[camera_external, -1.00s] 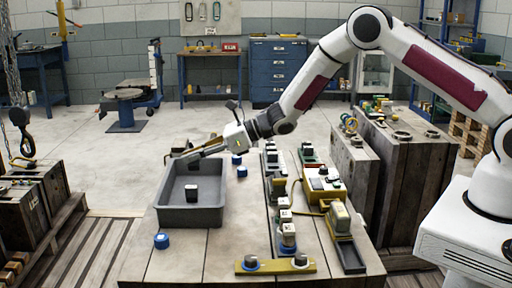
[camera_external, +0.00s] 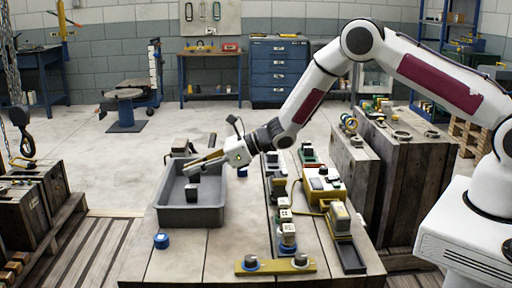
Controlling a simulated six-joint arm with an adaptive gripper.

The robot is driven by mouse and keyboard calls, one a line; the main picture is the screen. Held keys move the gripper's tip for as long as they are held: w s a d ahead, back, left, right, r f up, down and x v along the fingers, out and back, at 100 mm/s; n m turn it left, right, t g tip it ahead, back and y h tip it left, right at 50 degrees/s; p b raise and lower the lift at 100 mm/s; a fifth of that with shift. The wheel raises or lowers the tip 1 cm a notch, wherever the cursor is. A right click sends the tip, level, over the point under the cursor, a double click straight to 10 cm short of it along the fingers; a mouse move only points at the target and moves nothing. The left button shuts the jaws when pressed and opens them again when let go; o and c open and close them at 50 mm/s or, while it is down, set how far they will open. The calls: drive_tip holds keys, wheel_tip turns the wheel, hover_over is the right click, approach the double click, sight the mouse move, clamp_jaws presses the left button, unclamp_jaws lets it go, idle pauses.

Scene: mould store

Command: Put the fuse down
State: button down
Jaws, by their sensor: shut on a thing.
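My gripper (camera_external: 190,171) reaches in from the right over the grey open tray (camera_external: 192,216). Its fingers point left and down and are shut on a small piece, the fuse (camera_external: 194,179), which is hard to make out at this size. I cannot tell whether the fuse touches the block.
The tray's walls surround the gripper's tip. Blue round pieces lie on the bench outside it, one at front left (camera_external: 161,241) and one at right (camera_external: 242,172). A rail with several modules (camera_external: 285,215) and a yellow box (camera_external: 325,186) stand further right.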

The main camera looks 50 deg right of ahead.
drive_tip(key=shift+f, duration=0.4)
drive_tip(key=c, duration=2)
unclamp_jaws()
drive_tip(key=shift+r, duration=0.15)
drive_tip(key=shift+r, duration=0.45)
drive_tip(key=shift+v, duration=6)
drive_tip(key=shift+r, duration=0.1)
